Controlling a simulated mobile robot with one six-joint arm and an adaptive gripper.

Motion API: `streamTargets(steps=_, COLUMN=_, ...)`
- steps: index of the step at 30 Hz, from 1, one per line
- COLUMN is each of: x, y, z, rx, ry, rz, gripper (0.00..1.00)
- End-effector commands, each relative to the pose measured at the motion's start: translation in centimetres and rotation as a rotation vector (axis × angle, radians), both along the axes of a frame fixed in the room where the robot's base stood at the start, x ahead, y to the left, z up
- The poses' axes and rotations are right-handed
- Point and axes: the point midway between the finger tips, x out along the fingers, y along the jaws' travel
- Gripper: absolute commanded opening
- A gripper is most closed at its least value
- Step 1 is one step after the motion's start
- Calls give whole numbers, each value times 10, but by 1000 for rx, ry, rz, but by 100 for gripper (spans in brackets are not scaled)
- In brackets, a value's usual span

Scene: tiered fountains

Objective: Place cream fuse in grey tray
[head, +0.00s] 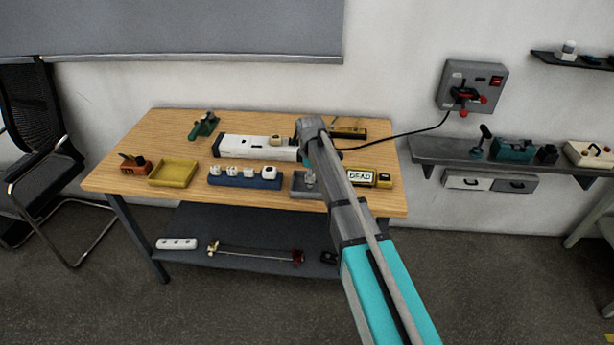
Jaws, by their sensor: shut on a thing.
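The grey tray (299,187) sits near the front edge of the wooden workbench, right of the blue rack. My gripper (309,172) points down over the tray, partly hidden by my arm. It is shut on a small pale piece, the cream fuse (310,180), low at the tray. I cannot tell whether the fuse touches the tray floor.
A blue rack (245,182) with several white pieces stands left of the tray, then a yellow tray (173,173). A "DEAD" box (360,177) is at right.

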Motion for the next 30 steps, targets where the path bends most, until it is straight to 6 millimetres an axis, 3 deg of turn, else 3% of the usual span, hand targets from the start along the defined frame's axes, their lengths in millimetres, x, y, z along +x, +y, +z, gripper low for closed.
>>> streamTargets(steps=5, x=0, y=0, z=-4, rx=0, ry=0, rz=0, gripper=0)
streamTargets(steps=6, x=0, y=0, z=-4, rx=0, ry=0, rz=0, gripper=26)
streamTargets(steps=12, x=0, y=0, z=-3, rx=0, ry=0, rz=0, gripper=58)
streamTargets(steps=30, x=0, y=0, z=4, rx=0, ry=0, rz=0, gripper=58)
